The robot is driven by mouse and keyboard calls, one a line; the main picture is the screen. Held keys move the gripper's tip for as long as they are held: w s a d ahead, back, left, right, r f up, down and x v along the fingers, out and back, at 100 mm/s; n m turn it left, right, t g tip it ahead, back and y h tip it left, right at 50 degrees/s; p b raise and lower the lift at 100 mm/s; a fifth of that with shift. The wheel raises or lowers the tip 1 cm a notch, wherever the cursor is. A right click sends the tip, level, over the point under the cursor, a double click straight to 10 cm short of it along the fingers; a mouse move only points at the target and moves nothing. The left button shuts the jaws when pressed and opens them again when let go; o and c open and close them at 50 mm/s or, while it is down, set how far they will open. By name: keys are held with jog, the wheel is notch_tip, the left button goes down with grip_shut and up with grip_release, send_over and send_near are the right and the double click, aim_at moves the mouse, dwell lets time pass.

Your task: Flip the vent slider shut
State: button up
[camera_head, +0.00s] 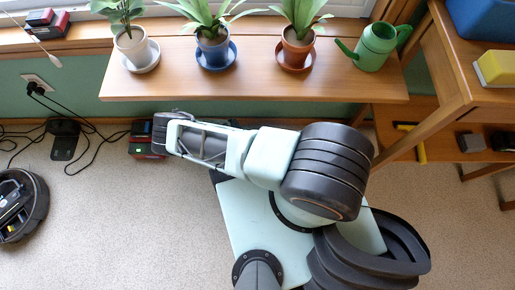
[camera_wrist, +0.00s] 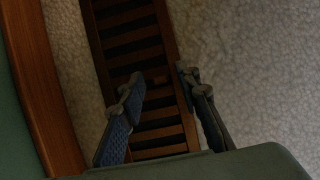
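The floor vent (camera_wrist: 133,35) is a long brown grille with dark slots, lying in the carpet beside the wooden baseboard in the wrist view. A small reddish-brown piece (camera_wrist: 157,80) on it, between my fingertips, looks like the slider; it is dim and its position is hard to read. My gripper (camera_wrist: 160,77) is open above the vent, one finger on each side of that piece. I cannot tell whether either finger touches it. In the head view my arm reaches left along the wall under the shelf, and I cannot make out the vent there.
A wooden shelf (camera_head: 190,85) with potted plants and a green watering can (camera_head: 376,46) overhangs near my arm. A red and black box (camera_head: 143,146) is beside the arm's end. Cables, a dark dock (camera_head: 65,138) and a round robot vacuum (camera_head: 20,205) are at left. A wooden baseboard (camera_wrist: 45,85) borders the vent.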

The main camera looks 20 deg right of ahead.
grip_shut()
jog(key=shift+d, duration=0.1)
jog(key=shift+s+d, duration=0.35)
jog(key=shift+d, duration=0.5)
grip_release()
